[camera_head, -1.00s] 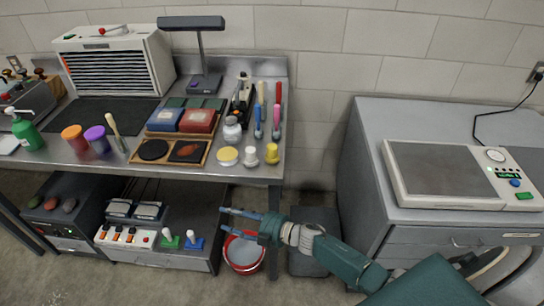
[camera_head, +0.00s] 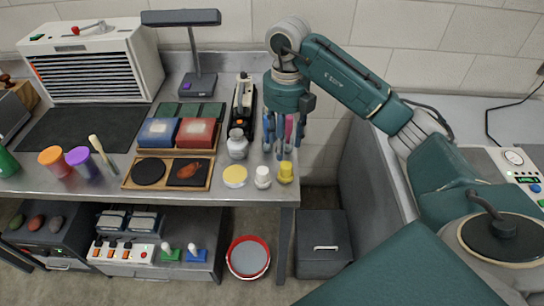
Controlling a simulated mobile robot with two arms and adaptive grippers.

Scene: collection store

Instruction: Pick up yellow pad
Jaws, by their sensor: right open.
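A flat round yellow pad (camera_head: 235,177) lies near the front edge of the steel bench (camera_head: 225,196). To its right stand a small white knobbed piece (camera_head: 263,176) and a yellow knobbed piece (camera_head: 285,172). My right gripper (camera_head: 278,150) is open and points down over the right end of the bench, right of the pad and behind the knobbed pieces. Its fingers partly hide the blue and pink upright tools there. I cannot tell whether they touch them. My left gripper is not in view.
A grey-lidded jar (camera_head: 238,145) stands behind the pad. A wooden tray (camera_head: 142,186) with dark round and square inserts lies to its left. A red-rimmed bucket (camera_head: 248,256) stands on the floor below. My right arm crosses over the cabinet at right.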

